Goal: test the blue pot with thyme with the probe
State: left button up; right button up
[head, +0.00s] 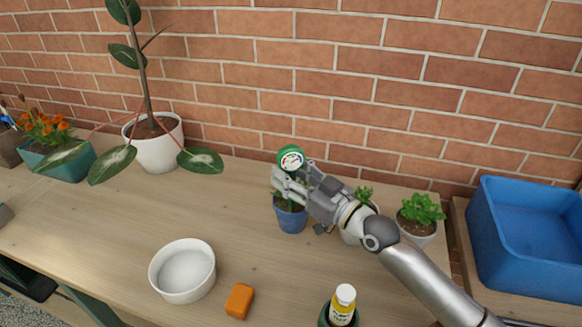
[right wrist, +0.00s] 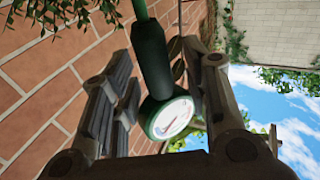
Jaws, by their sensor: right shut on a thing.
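The blue pot (head: 292,219) stands upright on the wooden bench near the brick wall, with a little green foliage showing above its rim. My right gripper (head: 281,178) is directly above it, shut on the probe. The probe's green round dial (head: 291,158) shows just above the fingers. In the right wrist view the dial (right wrist: 170,118) and the dark green handle lie between the fingers (right wrist: 155,75). The probe's tip is hidden, so I cannot tell whether it is in the soil. My left gripper is not in view.
A pale pot (head: 350,237), partly behind my right arm, and another leafy pot (head: 418,222) stand right of the blue pot. A white bowl (head: 182,271), an orange block (head: 239,301) and a yellow-labelled bottle (head: 343,305) are nearer. A blue crate (head: 490,247) is far right.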

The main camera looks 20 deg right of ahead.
jog(key=o, duration=1.2)
jog(key=shift+c, duration=0.2)
